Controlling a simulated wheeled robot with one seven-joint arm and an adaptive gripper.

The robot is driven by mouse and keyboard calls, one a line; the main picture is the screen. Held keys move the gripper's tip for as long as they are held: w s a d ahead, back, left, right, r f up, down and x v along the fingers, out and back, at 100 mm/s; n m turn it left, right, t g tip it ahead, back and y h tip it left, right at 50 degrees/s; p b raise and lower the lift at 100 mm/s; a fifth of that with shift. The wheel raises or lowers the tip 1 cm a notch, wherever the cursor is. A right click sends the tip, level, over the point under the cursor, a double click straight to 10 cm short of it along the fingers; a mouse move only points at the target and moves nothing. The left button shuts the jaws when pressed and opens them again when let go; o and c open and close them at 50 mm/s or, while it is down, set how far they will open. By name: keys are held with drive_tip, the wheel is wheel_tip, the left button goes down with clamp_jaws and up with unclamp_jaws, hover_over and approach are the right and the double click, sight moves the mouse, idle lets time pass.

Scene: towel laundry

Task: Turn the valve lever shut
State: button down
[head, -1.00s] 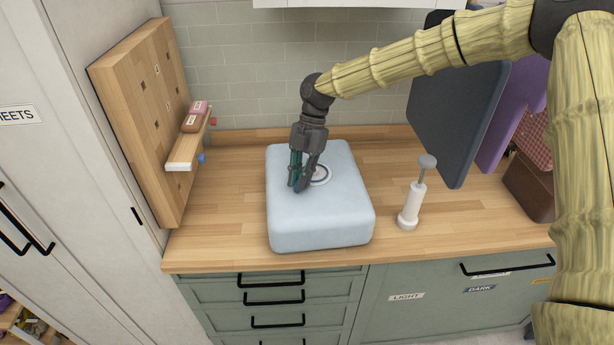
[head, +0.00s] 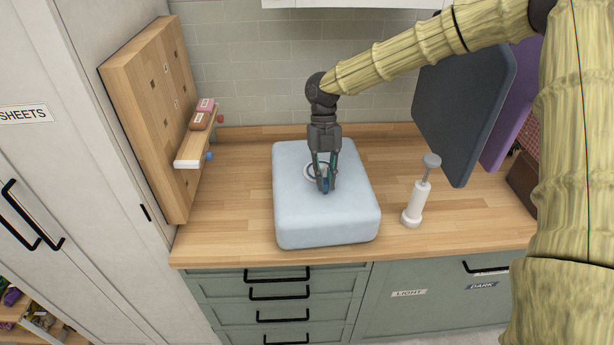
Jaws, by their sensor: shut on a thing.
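A pale blue, soft-edged block (head: 300,222) lies on the wooden counter, with a round light-and-dark valve ring (head: 308,173) on its top. My gripper (head: 326,188) points down over the ring's right side. Its fingers are closed together on the valve lever, of which only a small dark blue bit shows between the fingertips. The rest of the lever is hidden by the fingers, so its exact angle cannot be told.
A white hand pump (head: 417,204) stands on the counter right of the block. A wooden pegboard (head: 150,110) with a small shelf (head: 191,153) stands at the left. A dark panel (head: 462,105) leans at the back right. Counter (head: 225,215) left of the block is clear.

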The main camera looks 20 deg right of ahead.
drive_tip(key=shift+d, duration=0.15)
idle(0.3)
drive_tip(key=c, duration=1.4)
unclamp_jaws()
drive_tip(key=shift+c, duration=0.2)
drive_tip(key=shift+r, duration=0.1)
drive_tip(key=v, duration=0.7)
drive_tip(key=shift+r, duration=0.15)
